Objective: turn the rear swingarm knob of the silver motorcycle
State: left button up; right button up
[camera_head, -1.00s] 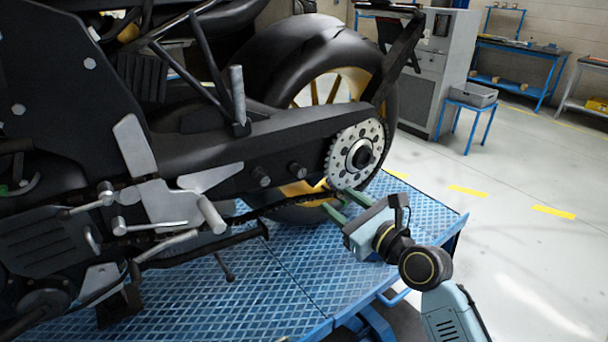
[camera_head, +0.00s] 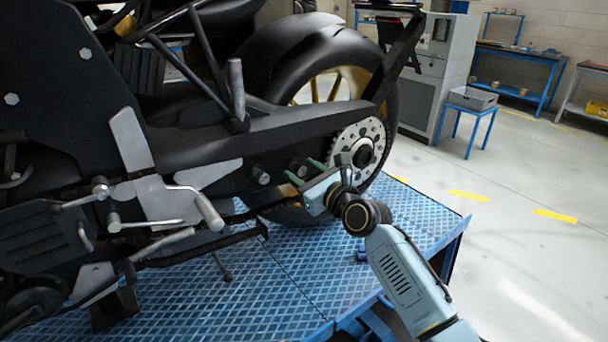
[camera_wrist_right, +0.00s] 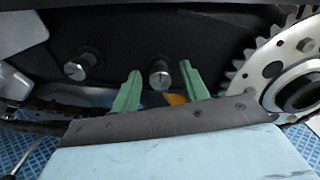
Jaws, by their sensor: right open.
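The motorcycle (camera_head: 215,150) looks mostly black with silver-grey parts. Its dark swingarm (camera_head: 270,137) runs to the toothed rear sprocket (camera_head: 372,135). Two short round knobs stick out of the swingarm: a front one (camera_head: 261,176) and a rear one (camera_head: 297,166) nearer the sprocket. In the right wrist view the front knob (camera_wrist_right: 76,69) is left of both fingers. The rear knob (camera_wrist_right: 159,74) shows between the green fingers of my right gripper (camera_head: 305,171), which is open; contact cannot be made out. In the wrist view this gripper (camera_wrist_right: 160,88) spans the knob. My left gripper is out of view.
The motorcycle stands on a blue ribbed lift platform (camera_head: 200,300). The sprocket (camera_wrist_right: 290,75) is close to the right finger. A footpeg lever (camera_head: 208,212) sticks out at left. The floor at right is clear, with a blue stool (camera_head: 470,108) behind.

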grip_shut()
dwell(0.3)
